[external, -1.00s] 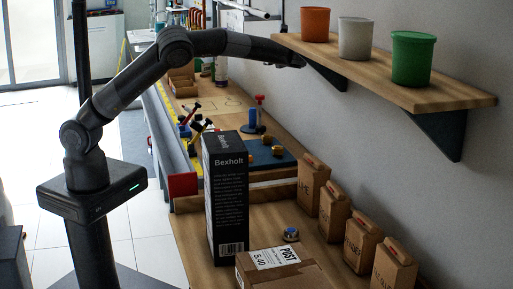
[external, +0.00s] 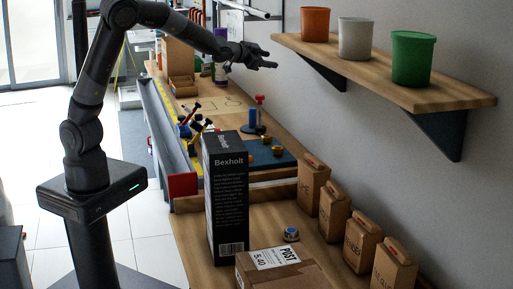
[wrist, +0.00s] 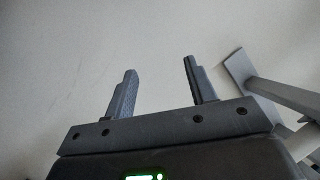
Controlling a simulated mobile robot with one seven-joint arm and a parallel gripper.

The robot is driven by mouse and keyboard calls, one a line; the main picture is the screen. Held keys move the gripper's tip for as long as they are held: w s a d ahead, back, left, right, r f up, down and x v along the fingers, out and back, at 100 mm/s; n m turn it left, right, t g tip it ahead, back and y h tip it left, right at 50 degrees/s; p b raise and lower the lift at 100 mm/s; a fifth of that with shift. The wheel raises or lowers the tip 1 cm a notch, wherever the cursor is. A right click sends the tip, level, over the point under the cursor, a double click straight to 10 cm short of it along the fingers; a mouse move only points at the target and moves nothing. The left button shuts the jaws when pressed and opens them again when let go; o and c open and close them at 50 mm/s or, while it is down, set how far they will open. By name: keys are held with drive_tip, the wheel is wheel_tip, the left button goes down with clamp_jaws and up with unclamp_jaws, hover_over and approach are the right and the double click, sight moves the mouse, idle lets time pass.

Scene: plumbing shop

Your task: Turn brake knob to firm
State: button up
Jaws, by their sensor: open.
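My gripper (external: 268,57) is open and empty, high above the workbench, left of the wall shelf in the external view. In the wrist view my gripper (wrist: 160,67) shows two fingers apart with only the pale wall between them. A small round silver piece with a blue top (external: 291,234) sits on the near bench, right of the tall black box. It looks like a knob, but I cannot tell if it is the brake knob. No firm marking can be read. Small brass parts (external: 277,151) and a blue stand with a red top (external: 258,114) are at the blue mat.
The wall shelf (external: 480,97) holds three pots. Several brown packages (external: 312,184) line the wall. Coloured-handled tools (external: 192,125) stand at the bench's left edge. A grey bracket-like part (wrist: 240,68) shows at right in the wrist view.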

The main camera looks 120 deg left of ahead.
sight(257, 96)
drive_tip(key=s+d+r+n+t+y, duration=0.2)
drive_tip(key=s+r+n, duration=0.1)
drive_tip(key=s+n, duration=0.15)
drive_tip(key=shift+n, duration=0.25)
drive_tip(key=f, duration=0.6)
drive_tip(key=a+f, duration=0.1)
drive_tip(key=f, duration=0.4)
drive_tip(key=w+f, duration=0.1)
drive_tip(key=f, duration=0.5)
drive_tip(key=shift+a+f, duration=0.3)
drive_tip(key=shift+f, duration=0.05)
drive_tip(key=shift+w+a, duration=0.25)
drive_tip(key=shift+a, duration=0.35)
drive_tip(key=c, duration=0.9)
